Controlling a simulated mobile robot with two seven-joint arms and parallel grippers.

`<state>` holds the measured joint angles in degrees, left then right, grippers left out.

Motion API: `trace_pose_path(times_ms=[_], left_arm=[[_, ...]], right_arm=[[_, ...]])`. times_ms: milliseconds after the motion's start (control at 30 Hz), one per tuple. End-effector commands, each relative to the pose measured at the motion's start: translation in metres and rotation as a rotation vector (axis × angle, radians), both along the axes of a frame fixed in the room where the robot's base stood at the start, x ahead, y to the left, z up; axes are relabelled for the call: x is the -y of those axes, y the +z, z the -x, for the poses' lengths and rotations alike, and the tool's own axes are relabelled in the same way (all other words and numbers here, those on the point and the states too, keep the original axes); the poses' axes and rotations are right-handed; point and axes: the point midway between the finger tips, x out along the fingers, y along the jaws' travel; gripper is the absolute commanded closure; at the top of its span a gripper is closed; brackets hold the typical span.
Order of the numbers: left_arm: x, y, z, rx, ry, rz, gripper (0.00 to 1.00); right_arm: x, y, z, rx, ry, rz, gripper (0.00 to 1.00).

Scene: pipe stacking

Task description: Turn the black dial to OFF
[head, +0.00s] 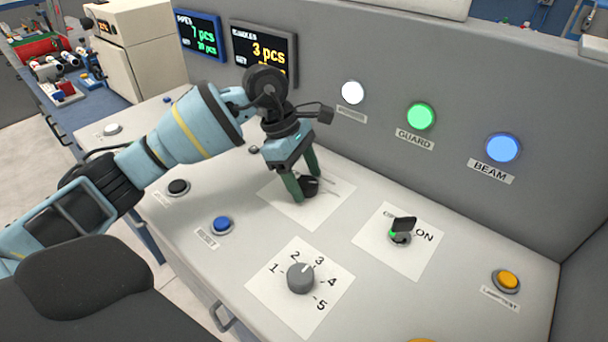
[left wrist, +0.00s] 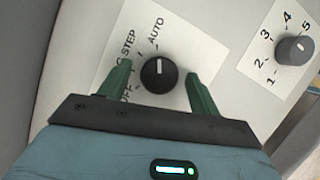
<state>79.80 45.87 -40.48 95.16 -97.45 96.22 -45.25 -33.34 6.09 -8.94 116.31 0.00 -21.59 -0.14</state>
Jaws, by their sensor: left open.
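The black dial (left wrist: 159,76) sits on a white label plate with the words OFF, STEP and AUTO in the left wrist view. Its white pointer line points up in that picture, roughly toward AUTO. In the head view the dial (head: 309,187) is partly hidden by my left gripper (head: 304,184). The left gripper is open, pointing down at the panel. In the left wrist view its green fingers (left wrist: 158,83) stand on either side of the dial, with a gap at each side. The OFF word is partly hidden by the left finger. My right gripper is not in view.
A grey numbered dial (head: 301,278) stands in front of the black dial, and a key switch (head: 402,229) to its right. A blue button (head: 222,224) and a black button (head: 178,187) lie to the left. The upright back panel carries several lamps, including a green one (head: 421,116).

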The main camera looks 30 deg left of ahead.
Motion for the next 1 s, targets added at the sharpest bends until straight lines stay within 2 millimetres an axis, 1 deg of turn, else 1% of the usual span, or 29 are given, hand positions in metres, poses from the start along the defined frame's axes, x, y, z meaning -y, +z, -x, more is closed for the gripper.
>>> trace_pose_path(times_ms=[33,367,667,867,1000], left_arm=[[0.0,0.0,0.0,0.0,0.0,0.0,0.38],[0.0,0.0,0.0,0.0,0.001,0.0,0.81],[0.0,0.001,0.0,0.0,0.037,0.001,0.81],[-0.001,0.002,0.001,0.001,0.14,0.0,0.81],[0.0,0.003,0.002,0.002,0.252,0.0,0.81]], right_arm=[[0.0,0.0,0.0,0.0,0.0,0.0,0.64],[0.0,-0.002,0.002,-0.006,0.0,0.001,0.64],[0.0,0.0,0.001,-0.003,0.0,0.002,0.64],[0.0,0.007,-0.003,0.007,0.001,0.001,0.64],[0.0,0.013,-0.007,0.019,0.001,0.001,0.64]])
